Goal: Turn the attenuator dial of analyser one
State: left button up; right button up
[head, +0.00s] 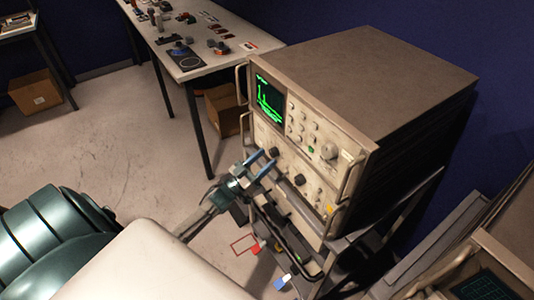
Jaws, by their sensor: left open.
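A beige analyser (410,85) with a lit green screen (270,97) stands on a cart, its front panel facing left. Its lower panel carries a dark dial (274,153) and a second dark dial (299,180); a larger pale knob (329,151) sits on the upper panel. I cannot read which is the attenuator dial. My left gripper (268,158) is open and empty, its two fingertips just in front of the left dark dial. I cannot tell whether they touch it. My right gripper is not in view.
Handles (348,178) stick out from the analyser's front. A second instrument with a dark screen (478,287) stands at the lower right. A white table (200,60) with small parts is behind left.

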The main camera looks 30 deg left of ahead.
pick_arm(q)
jog(key=shift+x, duration=0.85)
jog(key=c, duration=1)
jog(key=shift+o, duration=0.2)
jog(key=shift+a+f+m+g+h+b, duration=0.1)
jog(key=shift+f+m+g+h+b, duration=0.1)
jog(key=shift+m+h+b, duration=0.65)
jog(key=shift+f+m+g+h+b, duration=0.1)
jog(key=shift+m+g+h+b, duration=0.15)
jog(key=shift+m+b, duration=0.7)
jog(key=m+b, duration=0.1)
jog(key=m, duration=0.1)
jog(key=m+g+h, duration=0.1)
jog(key=m, duration=0.1)
jog(key=shift+a+r+m+h+b, duration=0.1)
jog(key=shift+r+m+h+b, duration=0.05)
jog(key=shift+m+h+b, duration=0.2)
jog(key=shift+r+m+g+h+b, duration=0.1)
jog(key=shift+m+g+h+b, duration=0.5)
jog(key=shift+m, duration=1.15)
jog(key=o, duration=1)
jog(key=shift+r, duration=0.1)
jog(key=shift+c, duration=0.2)
